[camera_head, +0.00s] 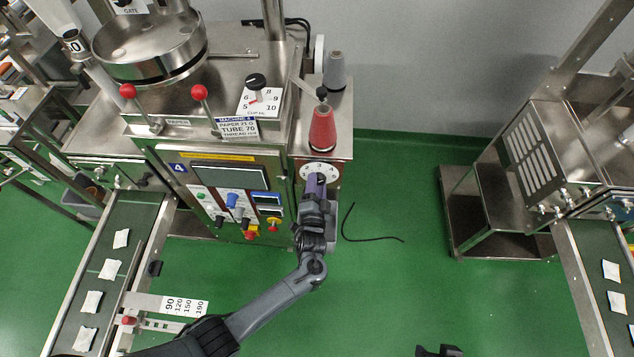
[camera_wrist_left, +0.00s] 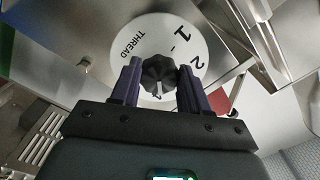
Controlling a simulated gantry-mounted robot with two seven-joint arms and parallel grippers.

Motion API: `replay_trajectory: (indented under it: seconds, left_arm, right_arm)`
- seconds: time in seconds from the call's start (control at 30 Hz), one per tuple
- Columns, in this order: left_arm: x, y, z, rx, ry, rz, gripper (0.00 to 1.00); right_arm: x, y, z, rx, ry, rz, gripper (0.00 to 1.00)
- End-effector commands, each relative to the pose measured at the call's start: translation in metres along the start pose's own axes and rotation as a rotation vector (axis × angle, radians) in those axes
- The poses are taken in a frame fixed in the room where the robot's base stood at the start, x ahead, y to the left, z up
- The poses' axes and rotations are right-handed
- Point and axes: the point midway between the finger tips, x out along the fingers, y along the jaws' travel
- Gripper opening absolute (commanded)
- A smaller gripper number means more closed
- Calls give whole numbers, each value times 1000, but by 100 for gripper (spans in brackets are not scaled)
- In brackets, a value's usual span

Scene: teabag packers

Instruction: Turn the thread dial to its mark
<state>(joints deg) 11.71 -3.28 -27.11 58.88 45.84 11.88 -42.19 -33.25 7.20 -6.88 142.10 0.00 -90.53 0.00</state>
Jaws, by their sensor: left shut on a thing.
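The thread dial (camera_head: 319,168) is a white disc with numbers, below the red thread cone on the machine's right side. In the left wrist view the dial plate (camera_wrist_left: 146,41) shows THREAD, 1 and 2; the rest is covered by my gripper. My left gripper (camera_head: 316,182) is at the dial, its purple fingers on both sides of the black fluted knob (camera_wrist_left: 158,70), shut on it. A white line on the knob points toward my palm; the number it meets is hidden. A dark tip at the bottom edge of the head view seems to be my right gripper (camera_head: 438,351), mostly out of frame.
A placard (camera_head: 237,127) reads MACHINE 4, PAPER, TUBE 70; its thread line is too small to read. A red cone (camera_head: 322,130) stands above the dial. The panel's knobs and buttons (camera_head: 238,208) lie left of my gripper. Green floor to the right is mostly clear.

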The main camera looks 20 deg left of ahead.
Motion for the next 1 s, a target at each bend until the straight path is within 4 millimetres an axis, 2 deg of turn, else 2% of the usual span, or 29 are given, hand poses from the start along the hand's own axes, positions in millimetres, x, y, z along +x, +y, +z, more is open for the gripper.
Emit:
replay_trajectory:
  seconds: [0.3,0.8,0.83,1.0]
  left_arm:
    - [0,-1,-1,113,0,0,15]
    - [0,0,0,130,0,1,15]
    - [0,0,0,130,0,1,47]
    - [0,0,0,130,0,0,71]
  right_arm:
    - [-7,0,-2,0,0,0,54]
    - [-7,-2,-3,9,1,-7,54]
    - [-7,-2,-3,9,1,-7,54]
    - [-7,-2,-3,9,1,-7,54]
